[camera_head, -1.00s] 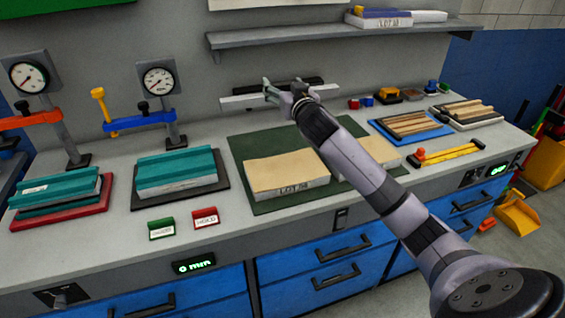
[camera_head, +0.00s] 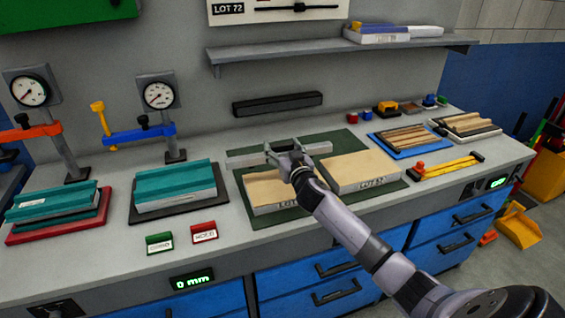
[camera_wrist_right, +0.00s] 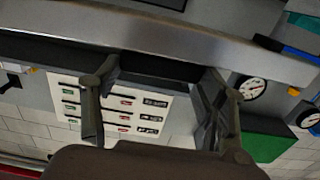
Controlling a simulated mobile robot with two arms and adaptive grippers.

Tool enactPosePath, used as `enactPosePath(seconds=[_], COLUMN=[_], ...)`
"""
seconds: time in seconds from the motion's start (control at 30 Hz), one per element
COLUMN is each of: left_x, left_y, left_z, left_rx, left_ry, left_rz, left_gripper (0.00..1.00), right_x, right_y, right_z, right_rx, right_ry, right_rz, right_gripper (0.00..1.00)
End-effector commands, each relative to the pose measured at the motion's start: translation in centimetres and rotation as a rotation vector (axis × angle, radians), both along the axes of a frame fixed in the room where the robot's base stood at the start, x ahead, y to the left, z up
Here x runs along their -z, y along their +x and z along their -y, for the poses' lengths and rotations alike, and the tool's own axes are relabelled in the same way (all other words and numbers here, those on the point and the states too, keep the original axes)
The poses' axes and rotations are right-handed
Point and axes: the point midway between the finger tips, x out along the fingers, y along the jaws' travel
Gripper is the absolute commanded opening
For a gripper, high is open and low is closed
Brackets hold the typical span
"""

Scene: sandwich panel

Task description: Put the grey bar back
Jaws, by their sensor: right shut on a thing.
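My right gripper (camera_head: 284,151) is shut on the long light-grey bar (camera_head: 245,160). The bar lies crosswise in the jaws and appears held over the back of the green mat (camera_head: 238,147), behind the cream panels. In the right wrist view the bar (camera_wrist_right: 160,37) runs across the top, by the fingers (camera_wrist_right: 158,68). The bar's middle is partly hidden by the gripper. My left gripper is not in view.
Two cream panels (camera_head: 366,170) lie on the mat, one under my right arm. Teal stacks (camera_head: 176,184) and gauge stands (camera_head: 160,95) are at left. A wall shelf (camera_head: 340,59) hangs above. Wood strips (camera_head: 411,138) and a yellow tool (camera_head: 446,167) are at right.

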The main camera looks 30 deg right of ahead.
Motion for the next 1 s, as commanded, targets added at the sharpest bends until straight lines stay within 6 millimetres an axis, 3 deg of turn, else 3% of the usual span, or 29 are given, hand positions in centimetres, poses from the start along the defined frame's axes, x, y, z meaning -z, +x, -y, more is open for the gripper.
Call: enactPosePath(seconds=[0.17,0.47,0.9,0.93,1.0], left_x=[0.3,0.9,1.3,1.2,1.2], left_y=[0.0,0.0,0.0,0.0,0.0], left_z=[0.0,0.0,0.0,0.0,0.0], left_rx=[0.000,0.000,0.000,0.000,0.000], left_ry=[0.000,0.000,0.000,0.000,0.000], left_rz=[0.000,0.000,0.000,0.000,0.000], left_gripper=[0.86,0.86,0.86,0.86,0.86], right_x=[0.7,4.2,4.8,5.1,5.1], right_y=[0.1,0.1,0.1,0.0,0.0], right_z=[0.0,0.0,0.0,0.0,0.0], right_rx=[-0.001,0.000,-0.002,0.000,0.000], right_ry=[-0.001,0.000,-0.001,0.000,0.000], right_rz=[0.010,0.008,0.009,0.002,0.001], right_gripper=[0.05,0.05,0.05,0.68,0.72])
